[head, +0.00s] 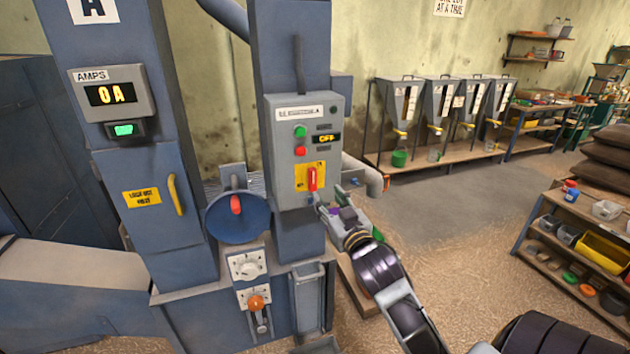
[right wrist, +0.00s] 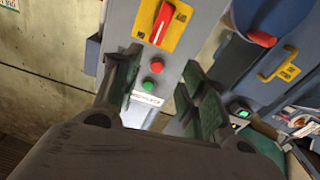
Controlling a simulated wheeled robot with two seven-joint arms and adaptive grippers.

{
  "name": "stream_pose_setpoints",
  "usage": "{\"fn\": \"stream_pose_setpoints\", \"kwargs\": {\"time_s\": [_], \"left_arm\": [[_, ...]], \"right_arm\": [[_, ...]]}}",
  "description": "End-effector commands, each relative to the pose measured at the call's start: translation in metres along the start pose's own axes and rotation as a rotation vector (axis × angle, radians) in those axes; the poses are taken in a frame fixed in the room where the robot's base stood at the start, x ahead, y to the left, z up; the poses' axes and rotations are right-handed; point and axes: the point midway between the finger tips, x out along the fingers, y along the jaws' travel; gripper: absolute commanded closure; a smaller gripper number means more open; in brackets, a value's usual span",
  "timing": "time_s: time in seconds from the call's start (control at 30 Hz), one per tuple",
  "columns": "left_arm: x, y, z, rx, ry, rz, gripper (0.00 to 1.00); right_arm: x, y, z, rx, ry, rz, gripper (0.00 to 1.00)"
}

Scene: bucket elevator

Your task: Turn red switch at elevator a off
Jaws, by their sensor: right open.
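The red switch (head: 312,178) sits on a yellow plate low on the grey control box (head: 286,140) of elevator A. Its handle stands about upright in the head view. The small display (head: 326,139) on the box reads OFF. My right gripper (head: 330,203) is open and empty, just below and right of the switch. In the right wrist view the switch (right wrist: 161,22) shows beyond the open fingers (right wrist: 158,78), near the top; no contact shows. My left gripper is not in view.
A green button (head: 300,132) and a red button (head: 300,151) sit above the switch. The amps meter (head: 104,95) reads 0A.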

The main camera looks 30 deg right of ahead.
Motion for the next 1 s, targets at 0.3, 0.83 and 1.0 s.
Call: {"fn": "stream_pose_setpoints", "kwargs": {"time_s": [0.3, 0.83, 1.0], "left_arm": [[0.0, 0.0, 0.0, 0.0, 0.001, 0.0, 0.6], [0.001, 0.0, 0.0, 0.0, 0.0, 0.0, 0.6], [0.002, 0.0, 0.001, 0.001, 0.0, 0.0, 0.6]], "right_arm": [[-0.001, 0.006, 0.015, 0.108, -0.066, 0.03, 0.57], [0.001, 0.005, 0.015, 0.118, -0.065, 0.029, 0.57], [0.006, 0.005, 0.016, 0.118, -0.066, 0.029, 0.57]]}}
